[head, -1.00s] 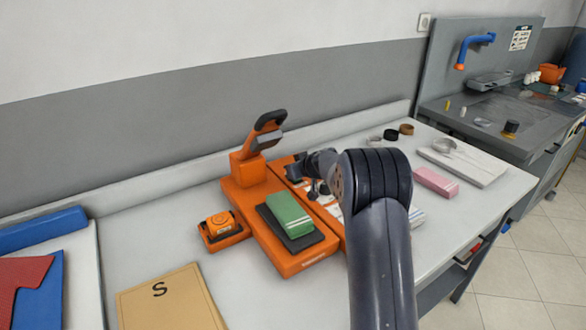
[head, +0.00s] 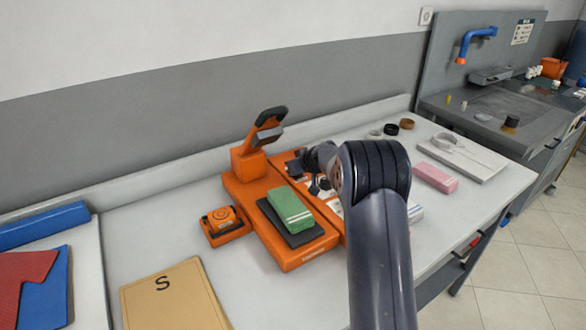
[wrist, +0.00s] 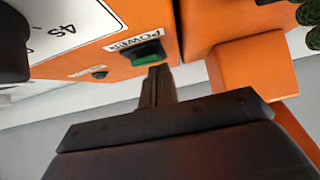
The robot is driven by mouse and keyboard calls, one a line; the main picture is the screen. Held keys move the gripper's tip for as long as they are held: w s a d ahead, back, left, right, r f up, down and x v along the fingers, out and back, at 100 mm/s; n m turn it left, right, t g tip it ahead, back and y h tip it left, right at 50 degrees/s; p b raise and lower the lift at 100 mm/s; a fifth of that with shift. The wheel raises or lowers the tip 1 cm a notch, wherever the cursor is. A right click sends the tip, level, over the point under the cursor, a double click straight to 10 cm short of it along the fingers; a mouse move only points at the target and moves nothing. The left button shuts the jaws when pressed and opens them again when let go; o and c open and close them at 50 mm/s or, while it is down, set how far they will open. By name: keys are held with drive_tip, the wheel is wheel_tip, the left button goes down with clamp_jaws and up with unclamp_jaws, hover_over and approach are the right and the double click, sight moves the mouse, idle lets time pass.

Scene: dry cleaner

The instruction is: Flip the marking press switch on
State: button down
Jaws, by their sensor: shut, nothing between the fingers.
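The orange marking press (head: 305,262) stands on the white table with its black-gripped lever (head: 268,118) raised. A folded green cloth (head: 290,207) lies on its dark pad. In the wrist view, the power switch (wrist: 146,58) is a dark rocker with a green face, beside a "POWER" label on the orange housing (wrist: 170,35). My gripper (wrist: 157,72) is shut and empty, its fingertips right at the switch's lower edge. I cannot tell whether they touch. In the head view, my arm hides much of the panel.
A pink block (head: 434,177) and several tape rolls (head: 391,130) are to the right. A wall runs behind the table.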

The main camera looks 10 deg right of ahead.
drive_tip(key=shift+s+d+f+b, duration=0.15)
drive_tip(key=shift+s+d+b, duration=0.05)
drive_tip(key=shift+s+b, duration=0.35)
drive_tip(key=b+v, duration=0.2)
drive_tip(key=v, duration=0.8)
drive_tip(key=shift+s+r, duration=0.15)
drive_tip(key=shift+r, duration=0.25)
